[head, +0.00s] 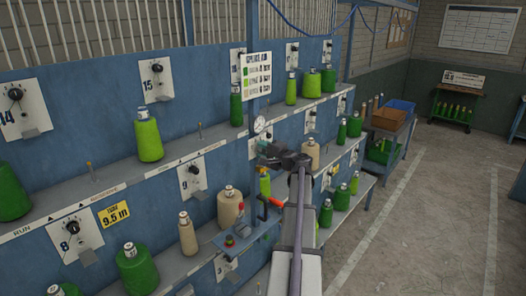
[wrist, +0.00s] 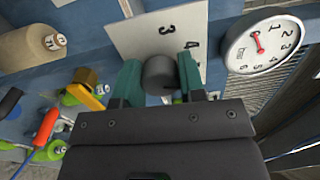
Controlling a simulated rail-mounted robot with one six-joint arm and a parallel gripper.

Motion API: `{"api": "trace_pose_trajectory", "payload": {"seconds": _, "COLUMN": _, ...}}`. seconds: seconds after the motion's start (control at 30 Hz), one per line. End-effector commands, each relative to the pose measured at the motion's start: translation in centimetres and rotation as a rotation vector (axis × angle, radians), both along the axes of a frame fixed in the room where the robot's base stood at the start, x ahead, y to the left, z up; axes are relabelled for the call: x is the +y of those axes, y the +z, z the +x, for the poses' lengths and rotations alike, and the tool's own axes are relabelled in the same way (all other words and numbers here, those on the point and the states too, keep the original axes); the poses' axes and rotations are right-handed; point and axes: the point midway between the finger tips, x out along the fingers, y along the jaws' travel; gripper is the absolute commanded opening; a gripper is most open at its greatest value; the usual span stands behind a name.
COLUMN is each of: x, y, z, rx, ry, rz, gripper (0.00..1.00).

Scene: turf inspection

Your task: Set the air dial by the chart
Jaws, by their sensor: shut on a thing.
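The chart (head: 257,74), headed SPLICE AIR, hangs on the blue post in the head view; its rows are too small to read surely. A round white gauge (head: 259,124) sits below it, and shows at upper right in the wrist view (wrist: 264,41) with a short red needle near its middle. My gripper (head: 268,149) is at the panel just below the gauge. In the wrist view its green fingers (wrist: 158,82) are shut on a dark grey round knob (wrist: 159,73). The knob stands before a pale plate (wrist: 130,42) with the numbers 3 and 4 visible; its pointer is hidden.
Green and tan yarn cones line the shelves, with a tan cone (head: 230,207) left of my arm. A small control box (head: 240,238) with red and green parts is below. An orange-handled tool (wrist: 48,124) shows in the wrist view. The aisle floor (head: 400,220) is clear.

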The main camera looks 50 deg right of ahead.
Motion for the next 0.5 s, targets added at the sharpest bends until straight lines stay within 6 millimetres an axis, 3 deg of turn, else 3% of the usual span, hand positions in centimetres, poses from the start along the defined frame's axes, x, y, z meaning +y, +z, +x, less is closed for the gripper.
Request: {"api": "trace_pose_trajectory", "payload": {"seconds": 0.5, "x": 0.01, "y": -0.01, "z": -0.04, "rx": -0.004, "ry": 0.000, "rz": 0.069, "gripper": 0.13}}
